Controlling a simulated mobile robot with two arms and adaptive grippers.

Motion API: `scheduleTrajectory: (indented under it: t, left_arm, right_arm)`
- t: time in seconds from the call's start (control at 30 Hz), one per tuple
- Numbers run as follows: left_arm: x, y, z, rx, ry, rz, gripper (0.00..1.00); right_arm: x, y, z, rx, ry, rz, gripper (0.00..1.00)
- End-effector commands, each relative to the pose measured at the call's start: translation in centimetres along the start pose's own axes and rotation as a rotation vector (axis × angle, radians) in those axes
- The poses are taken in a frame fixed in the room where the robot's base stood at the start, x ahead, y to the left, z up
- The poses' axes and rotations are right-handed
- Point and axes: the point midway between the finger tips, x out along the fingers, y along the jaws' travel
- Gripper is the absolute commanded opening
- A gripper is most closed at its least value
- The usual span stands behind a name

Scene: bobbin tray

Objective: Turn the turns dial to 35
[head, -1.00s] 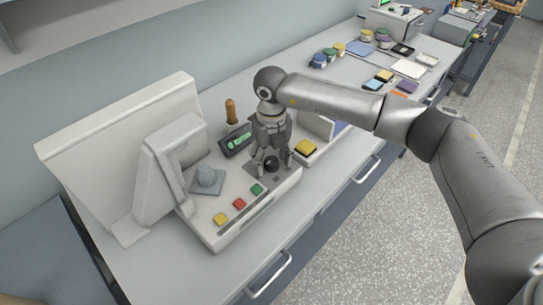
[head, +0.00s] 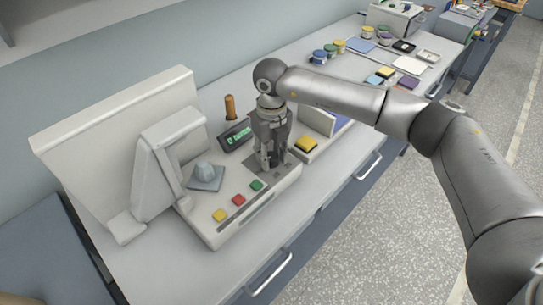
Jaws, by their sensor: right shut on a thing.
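My right gripper (head: 272,163) points down over the right part of the light grey machine's base (head: 222,233). It is shut on the dark turns dial, which its fingers now hide almost wholly; the dial's setting cannot be read. A small dark display (head: 236,135) with green characters stands just behind and left of the gripper, partly covered by it; its digits are too small to read. Yellow (head: 219,215), red (head: 238,200) and green (head: 257,185) buttons line the front of the base. My left gripper is not in view.
A grey cone on a square plate (head: 205,177) sits left of the gripper. A wooden-handled peg (head: 229,107) stands behind the display. A tray with a yellow block (head: 306,145) is close on the right. Jars and coloured pads lie farther back.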

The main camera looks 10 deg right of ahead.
Motion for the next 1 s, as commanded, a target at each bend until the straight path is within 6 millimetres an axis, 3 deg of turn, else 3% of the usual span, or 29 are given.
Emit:
scheduleTrajectory:
  t: [0.03,0.5,1.0]
  left_arm:
    - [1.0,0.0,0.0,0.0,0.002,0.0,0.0]
    - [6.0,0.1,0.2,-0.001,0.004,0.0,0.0]
    - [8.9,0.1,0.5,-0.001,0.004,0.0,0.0]
  right_arm:
    - [0.4,0.0,0.1,-0.033,-0.003,0.001,0.11]
    - [0.5,0.0,0.1,-0.462,-0.003,-0.001,0.11]
    - [0.2,0.0,0.1,-0.829,-0.002,-0.001,0.11]
